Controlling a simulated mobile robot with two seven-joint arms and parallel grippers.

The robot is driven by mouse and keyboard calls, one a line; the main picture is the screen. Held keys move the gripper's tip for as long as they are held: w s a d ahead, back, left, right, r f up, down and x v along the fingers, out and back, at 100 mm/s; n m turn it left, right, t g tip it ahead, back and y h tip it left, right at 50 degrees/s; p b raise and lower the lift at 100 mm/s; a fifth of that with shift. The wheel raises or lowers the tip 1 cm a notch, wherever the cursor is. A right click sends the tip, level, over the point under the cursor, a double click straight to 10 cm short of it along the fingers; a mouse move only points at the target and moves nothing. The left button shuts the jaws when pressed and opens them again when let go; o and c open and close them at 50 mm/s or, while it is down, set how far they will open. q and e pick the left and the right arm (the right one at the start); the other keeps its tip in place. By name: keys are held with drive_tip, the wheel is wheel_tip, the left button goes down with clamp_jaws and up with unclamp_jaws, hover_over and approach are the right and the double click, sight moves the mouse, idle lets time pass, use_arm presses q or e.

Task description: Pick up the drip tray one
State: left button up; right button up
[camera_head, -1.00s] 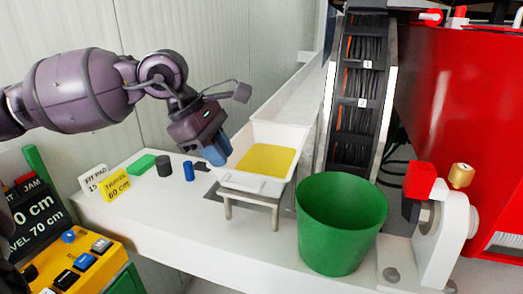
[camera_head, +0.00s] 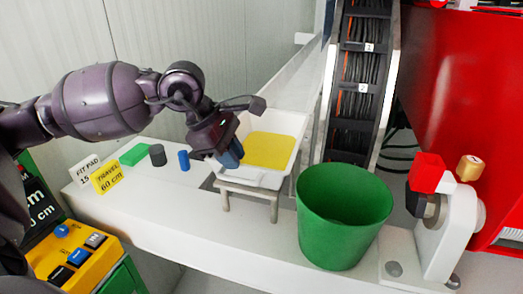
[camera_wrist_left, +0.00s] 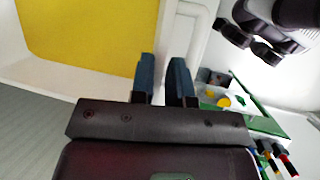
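The drip tray (camera_head: 299,132) is a white tray with a yellow bottom, resting on a small stand on the white bench. My left gripper (camera_head: 229,155) is at its near left corner, pointing down. In the left wrist view, the blue fingers of this gripper (camera_wrist_left: 163,78) are apart, with a narrow gap. They appear to straddle the tray's white wall (camera_wrist_left: 170,30), beside a white handle loop (camera_wrist_left: 204,35). Contact is not clear. What looks like my right gripper (camera_wrist_left: 258,42) shows at the upper right of the left wrist view, its finger opening unclear.
A green bucket (camera_head: 340,225) stands close to the tray's right. A blue cylinder (camera_head: 184,161), a dark cylinder (camera_head: 157,155), a green block (camera_head: 135,154) and a yellow sign (camera_head: 107,177) stand to the left. A yellow control box (camera_head: 85,258) is at the lower left.

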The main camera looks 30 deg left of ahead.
sight(244, 168)
use_arm(q)
drive_tip(key=x, duration=0.3)
drive_tip(key=shift+w+d+p, duration=0.2)
drive_tip(key=shift+w+p, duration=0.05)
drive_tip(key=shift+p, duration=0.05)
drive_tip(key=shift+w+d+f, duration=0.1)
drive_tip(key=shift+d+f, duration=0.05)
drive_tip(key=shift+f, duration=0.35)
clamp_jaws()
